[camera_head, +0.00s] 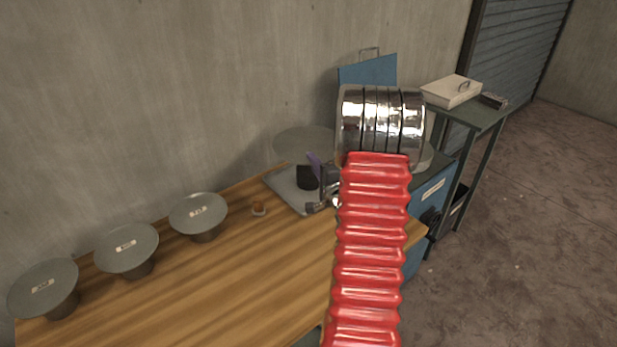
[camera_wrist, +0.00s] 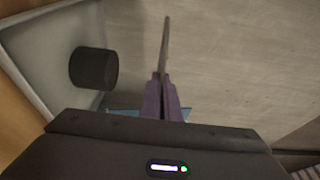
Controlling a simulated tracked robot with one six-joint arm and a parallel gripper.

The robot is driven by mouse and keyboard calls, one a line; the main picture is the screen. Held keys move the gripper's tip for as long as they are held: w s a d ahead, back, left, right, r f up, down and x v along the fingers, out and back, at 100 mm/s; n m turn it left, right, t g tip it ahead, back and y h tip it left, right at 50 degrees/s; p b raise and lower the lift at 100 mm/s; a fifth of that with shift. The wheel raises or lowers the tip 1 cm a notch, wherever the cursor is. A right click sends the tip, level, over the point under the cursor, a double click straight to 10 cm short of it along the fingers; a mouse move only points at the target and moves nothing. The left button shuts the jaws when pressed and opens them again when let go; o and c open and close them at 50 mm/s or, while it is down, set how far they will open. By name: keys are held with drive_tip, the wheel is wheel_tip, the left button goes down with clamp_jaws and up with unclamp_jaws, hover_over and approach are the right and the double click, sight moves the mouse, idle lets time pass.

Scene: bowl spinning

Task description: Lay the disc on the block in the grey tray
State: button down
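A grey disc (camera_head: 300,142) is held up above the grey tray (camera_head: 281,186); it shows edge-on in the wrist view (camera_wrist: 166,42). My gripper (camera_head: 315,163), with purple fingers, is shut on the disc's edge, as the wrist view also shows (camera_wrist: 163,84). The black round block (camera_head: 306,178) stands upright in the tray, below the disc and apart from it. In the wrist view the block (camera_wrist: 93,68) is left of the disc, inside the tray (camera_wrist: 50,40). My arm hides the right part of the tray in the head view.
Several grey discs on stands (camera_head: 125,250) line the wall side of the wooden table (camera_head: 230,285). A blue box (camera_head: 368,72) and a side table with a pale case (camera_head: 451,91) are beyond. The table's front is clear.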

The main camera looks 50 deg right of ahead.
drive_tip(key=shift+f, duration=2.6)
drive_tip(key=shift+f, duration=0.1)
drive_tip(key=shift+f, duration=2)
drive_tip(key=shift+f, duration=0.1)
drive_tip(key=c, duration=2)
unclamp_jaws()
drive_tip(key=v, duration=1.2)
drive_tip(key=shift+a, duration=0.1)
